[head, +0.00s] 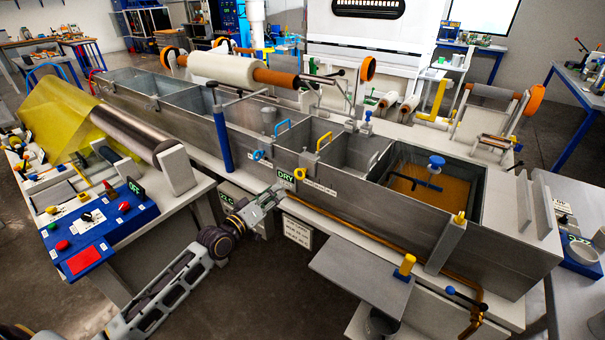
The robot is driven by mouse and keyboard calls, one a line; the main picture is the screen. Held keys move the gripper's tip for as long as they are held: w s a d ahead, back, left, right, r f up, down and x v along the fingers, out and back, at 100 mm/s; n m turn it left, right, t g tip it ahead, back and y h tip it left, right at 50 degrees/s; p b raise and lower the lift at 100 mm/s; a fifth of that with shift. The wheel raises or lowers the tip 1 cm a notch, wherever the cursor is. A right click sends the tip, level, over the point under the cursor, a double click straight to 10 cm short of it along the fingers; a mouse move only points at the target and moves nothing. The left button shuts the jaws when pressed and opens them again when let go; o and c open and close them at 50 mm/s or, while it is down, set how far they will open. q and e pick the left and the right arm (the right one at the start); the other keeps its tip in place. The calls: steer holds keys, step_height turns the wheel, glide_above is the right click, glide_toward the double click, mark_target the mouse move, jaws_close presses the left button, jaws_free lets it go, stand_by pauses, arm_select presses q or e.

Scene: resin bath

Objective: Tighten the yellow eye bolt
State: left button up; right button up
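A small yellow eye bolt (299,173) sits on the front rim of the long grey bath (345,190), just right of the green DRY sign. Its ring shows, but its thread and how far it is screwed in are too small to tell. My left gripper (276,192) is in front of the bath wall, below and left of the yellow eye bolt and apart from it. Its fingers are small against the grey wall, and I cannot tell whether they are open or shut. My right gripper is not in view.
A blue eye bolt (258,155) sits left on the same rim. Blue (283,127) and yellow (324,141) handles stand behind. The DRY sign (286,177) is close to my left gripper. A blue control box (98,230) is at left; a grey shelf (362,272) juts out at right.

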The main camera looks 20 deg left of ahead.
arm_select(q)
steer(key=shift+n, duration=0.6)
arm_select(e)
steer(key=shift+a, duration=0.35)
arm_select(q)
steer(key=shift+a, duration=0.1)
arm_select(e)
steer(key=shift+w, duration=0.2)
arm_select(q)
steer(key=shift+w, duration=0.15)
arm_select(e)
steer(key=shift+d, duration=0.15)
